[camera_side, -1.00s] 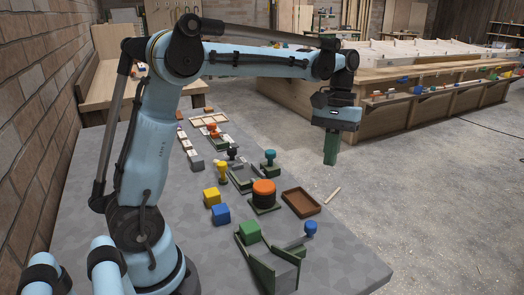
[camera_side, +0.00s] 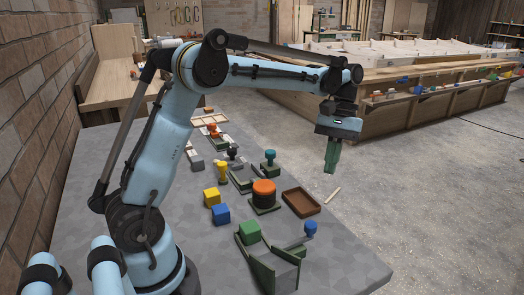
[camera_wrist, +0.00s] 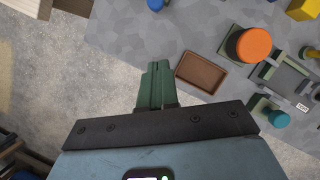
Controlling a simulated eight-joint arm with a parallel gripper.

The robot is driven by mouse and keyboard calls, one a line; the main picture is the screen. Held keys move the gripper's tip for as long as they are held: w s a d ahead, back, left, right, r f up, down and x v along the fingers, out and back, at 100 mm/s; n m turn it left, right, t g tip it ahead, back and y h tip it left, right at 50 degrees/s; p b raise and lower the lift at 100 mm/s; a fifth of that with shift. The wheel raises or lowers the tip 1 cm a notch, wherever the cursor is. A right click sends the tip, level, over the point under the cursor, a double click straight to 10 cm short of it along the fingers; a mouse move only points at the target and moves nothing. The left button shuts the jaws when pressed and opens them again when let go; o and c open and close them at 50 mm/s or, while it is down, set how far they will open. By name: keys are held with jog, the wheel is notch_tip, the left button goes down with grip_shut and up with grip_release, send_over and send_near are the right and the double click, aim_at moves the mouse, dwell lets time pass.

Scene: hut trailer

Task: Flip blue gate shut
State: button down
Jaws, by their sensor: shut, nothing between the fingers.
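A blue knob (camera_side: 310,228) sits on a thin grey arm at the far right end of a dark green walled channel (camera_side: 262,272) near the front of the grey table. The knob also shows, cut off, at the top edge of the wrist view (camera_wrist: 155,4). I cannot tell the gate's exact angle. A green cube (camera_side: 249,231) sits at the channel's left end. My gripper (camera_side: 331,170) has green fingers pressed together and empty, pointing down. It hangs past the table's right edge, above the floor, well apart from the blue knob. The fingers also show in the wrist view (camera_wrist: 155,66).
A brown tray (camera_side: 301,203) lies at the table's right edge, beside an orange-topped black cylinder (camera_side: 264,194). A teal knob (camera_side: 270,156) stands farther back. Yellow (camera_side: 212,197) and blue (camera_side: 221,214) cubes lie left of the cylinder. The space around my gripper is clear.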

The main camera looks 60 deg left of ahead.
jog(key=s+d+f, duration=0.4)
jog(key=s+f, duration=0.1)
jog(key=f, duration=0.2)
jog(key=shift+s+f, duration=0.25)
jog(key=shift+s, duration=0.1)
jog(key=shift+s, duration=0.1)
jog(key=s, duration=0.5)
jog(key=shift+s, duration=0.3)
jog(key=shift+w, duration=0.1)
jog(key=w+a+r, duration=0.4)
jog(key=w+r, duration=0.2)
jog(key=r, duration=0.3)
jog(key=shift+a+r, duration=0.15)
jog(key=shift+a, duration=0.05)
dwell(0.4)
